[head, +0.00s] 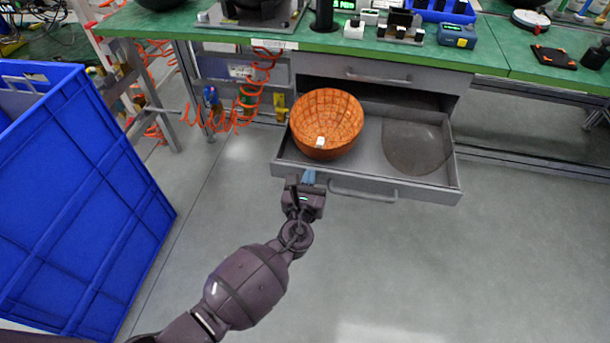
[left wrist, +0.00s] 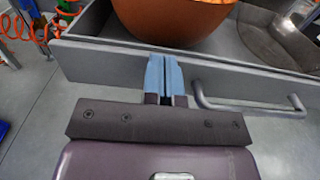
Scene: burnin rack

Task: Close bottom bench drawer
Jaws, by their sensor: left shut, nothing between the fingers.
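The bottom bench drawer (head: 345,176) is pulled well out from under the bench. It holds an orange woven bowl (head: 327,120) at its left, with a small white item in it, and a dark translucent round thing (head: 416,147) at its right. My left gripper (head: 308,177) is shut and empty, its blue fingertips at the drawer's front panel, left of the grey handle (head: 362,194). In the left wrist view the blue fingers (left wrist: 164,75) overlap the front panel (left wrist: 110,62), with the handle (left wrist: 250,106) to their right. Whether they touch the panel I cannot tell. My right gripper is not in view.
A shut drawer (head: 380,75) sits above the open one. The green bench top (head: 350,41) carries several devices. A large blue crate (head: 80,200) stands at the left. Orange coiled hoses (head: 240,105) hang beside the bench. The floor (head: 430,270) in front is clear.

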